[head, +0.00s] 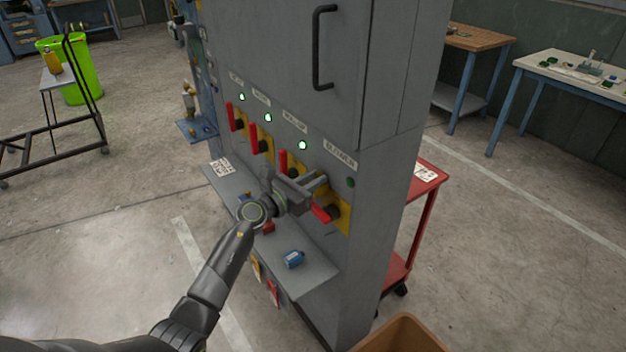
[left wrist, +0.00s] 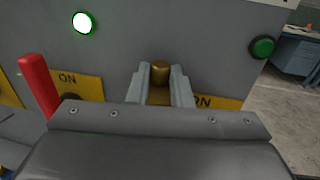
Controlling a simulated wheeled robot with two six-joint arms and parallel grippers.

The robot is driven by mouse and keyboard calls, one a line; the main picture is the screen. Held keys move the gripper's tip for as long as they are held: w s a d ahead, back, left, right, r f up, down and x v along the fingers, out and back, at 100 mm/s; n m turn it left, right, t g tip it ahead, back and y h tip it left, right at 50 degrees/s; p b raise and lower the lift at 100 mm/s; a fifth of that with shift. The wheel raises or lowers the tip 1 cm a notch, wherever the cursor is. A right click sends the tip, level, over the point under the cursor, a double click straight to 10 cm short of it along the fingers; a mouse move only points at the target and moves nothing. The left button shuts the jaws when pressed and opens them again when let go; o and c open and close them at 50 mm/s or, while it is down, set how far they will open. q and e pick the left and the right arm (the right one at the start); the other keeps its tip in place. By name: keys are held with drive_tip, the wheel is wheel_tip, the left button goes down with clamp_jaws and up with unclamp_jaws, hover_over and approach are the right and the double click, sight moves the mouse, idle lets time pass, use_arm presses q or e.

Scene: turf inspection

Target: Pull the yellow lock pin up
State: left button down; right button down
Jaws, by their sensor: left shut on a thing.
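The yellow lock pin (left wrist: 160,70) shows as a brass-yellow round head between my left gripper's fingers in the left wrist view. My left gripper (left wrist: 160,84) is shut on it. In the head view this gripper (head: 318,184) is at the rightmost switch, under the BLOWER label (head: 340,156), and the pin cannot be made out there. That switch's red handle (head: 323,213) lies tilted over its yellow plate (head: 340,208). The other red handles stand upright. The lamp by this switch (head: 351,183) is dark green. My right gripper is not in view.
The grey cabinet (head: 385,150) has three lit green lamps. Below the switches a grey shelf (head: 318,272) holds a blue padlock-like thing (head: 293,259) and a small red one. Tags hang under it. A red cart (head: 428,180) stands behind right; a brown box (head: 402,335) is at front.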

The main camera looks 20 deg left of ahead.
use_arm(q)
drive_tip(key=shift+r+p, duration=0.9)
drive_tip(key=shift+r, duration=0.15)
drive_tip(key=shift+f, duration=0.1)
drive_tip(key=c, duration=1.3)
unclamp_jaws()
